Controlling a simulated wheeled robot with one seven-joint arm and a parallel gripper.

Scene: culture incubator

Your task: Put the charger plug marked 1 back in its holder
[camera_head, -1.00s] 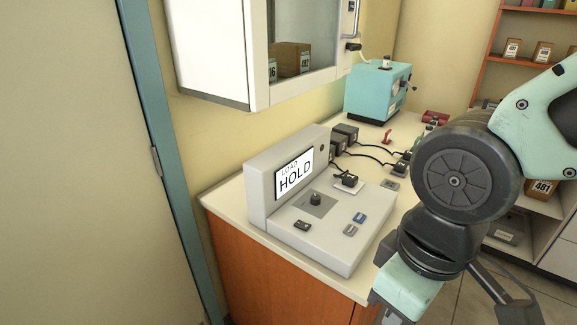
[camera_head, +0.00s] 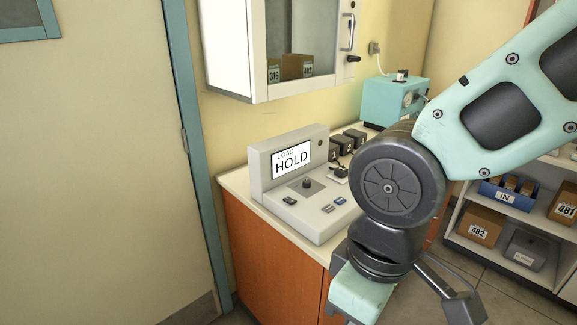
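Several black charger blocks stand in a row on the counter behind the grey console. The nearest block (camera_head: 334,153) carries a light mark that looks like a 1. A small dark plug (camera_head: 340,171) sits on a pale pad just in front of the blocks, close to my arm's round joint. I cannot read a number on this plug. Other plugs and cables, and any holder, are hidden behind my arm. My arm hangs down in front of the counter's right side.
The grey console (camera_head: 318,217) reads "LOAD HOLD". A wall cabinet (camera_head: 232,52) hangs above, and a turquoise device (camera_head: 384,101) stands at the back. Shelves with boxes (camera_head: 480,225) are at the right. The floor (camera_head: 520,292) there looks clear.

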